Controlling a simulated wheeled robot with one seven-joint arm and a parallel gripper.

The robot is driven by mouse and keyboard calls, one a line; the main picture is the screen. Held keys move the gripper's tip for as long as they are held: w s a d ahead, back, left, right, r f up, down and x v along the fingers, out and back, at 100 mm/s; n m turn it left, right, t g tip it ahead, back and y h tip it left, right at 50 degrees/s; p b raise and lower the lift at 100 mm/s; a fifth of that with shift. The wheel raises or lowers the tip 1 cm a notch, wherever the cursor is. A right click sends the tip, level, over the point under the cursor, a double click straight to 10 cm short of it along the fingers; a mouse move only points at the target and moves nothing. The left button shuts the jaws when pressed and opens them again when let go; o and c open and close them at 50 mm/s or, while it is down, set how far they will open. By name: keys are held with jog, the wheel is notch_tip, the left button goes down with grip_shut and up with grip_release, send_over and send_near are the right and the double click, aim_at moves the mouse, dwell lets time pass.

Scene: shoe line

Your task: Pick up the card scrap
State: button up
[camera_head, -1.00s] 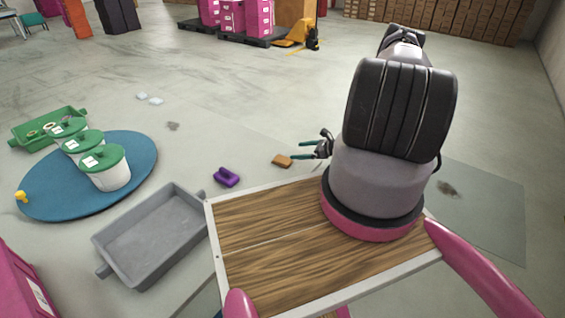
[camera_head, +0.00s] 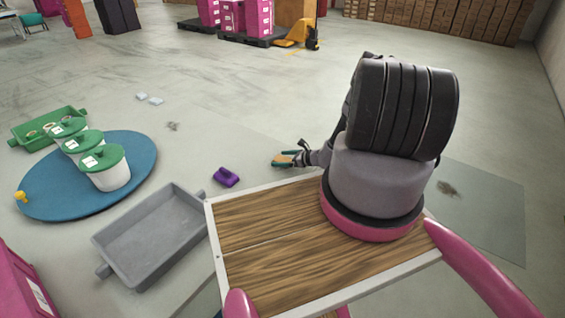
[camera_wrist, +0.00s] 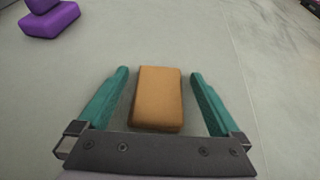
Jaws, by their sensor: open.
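The card scrap (camera_wrist: 159,97) is a small orange-brown block lying on the grey floor. In the wrist view it sits between the two teal fingers of my gripper (camera_wrist: 159,90), with a gap showing on each side. In the head view the card scrap (camera_head: 283,160) is partly covered by my gripper (camera_head: 285,159), which is down at floor level just beyond the wooden deck. The fingers are open and no contact with the scrap shows.
A purple piece (camera_head: 226,177) lies left of the scrap and also shows in the wrist view (camera_wrist: 50,18). A grey tray (camera_head: 152,236) and a blue round mat (camera_head: 137,152) with lidded tubs are further left. Two pale scraps (camera_head: 149,98) lie beyond.

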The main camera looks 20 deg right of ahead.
aim_at(281, 159)
jog(key=shift+w+a, duration=0.1)
jog(key=shift+w, duration=0.05)
jog(key=c, duration=1.3)
notch_tip(281, 159, up, 10)
